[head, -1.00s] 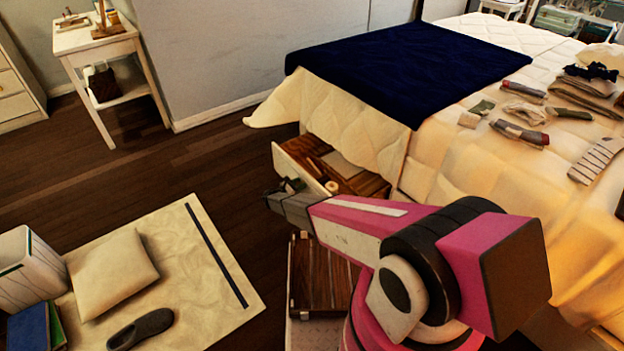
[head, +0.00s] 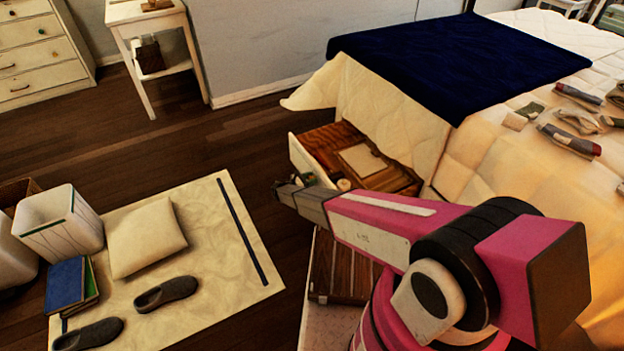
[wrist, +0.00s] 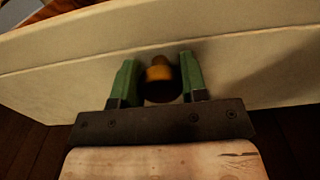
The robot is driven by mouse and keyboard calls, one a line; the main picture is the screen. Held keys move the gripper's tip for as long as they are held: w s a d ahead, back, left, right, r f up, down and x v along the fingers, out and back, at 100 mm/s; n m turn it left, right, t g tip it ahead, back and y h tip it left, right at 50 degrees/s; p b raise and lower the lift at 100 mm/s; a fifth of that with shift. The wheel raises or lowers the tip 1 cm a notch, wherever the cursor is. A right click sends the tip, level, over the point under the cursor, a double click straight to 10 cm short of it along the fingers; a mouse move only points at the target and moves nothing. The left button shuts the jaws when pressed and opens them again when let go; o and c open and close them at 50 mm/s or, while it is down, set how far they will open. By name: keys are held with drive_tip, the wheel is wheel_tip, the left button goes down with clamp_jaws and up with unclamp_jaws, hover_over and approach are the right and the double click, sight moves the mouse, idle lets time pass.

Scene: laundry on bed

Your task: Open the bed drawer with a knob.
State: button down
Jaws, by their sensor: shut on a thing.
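The bed drawer (head: 312,165) is pulled out from under the bed, and its wooden inside shows with a pale flat thing and other small items in it. In the wrist view its cream front (wrist: 265,75) fills the upper part. A round brass-coloured knob (wrist: 160,73) stands out from that front. My gripper (wrist: 161,80) has its green fingers on both sides of the knob, shut on it. In the head view my gripper (head: 284,187) is at the drawer's front, and the knob is hidden there.
The bed (head: 385,100) has a dark blue blanket (head: 450,60) and several clothes on it. A pale rug (head: 215,250) with a cushion (head: 147,238) and slippers (head: 166,294) lies at left. A wooden case (head: 335,270) is below my arm. Dark floor (head: 240,145) is clear beyond the rug.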

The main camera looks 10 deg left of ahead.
drive_tip(key=c, duration=0.7)
unclamp_jaws()
drive_tip(key=shift+a, duration=0.1)
drive_tip(key=v, duration=1)
drive_tip(key=shift+s+a, duration=0.25)
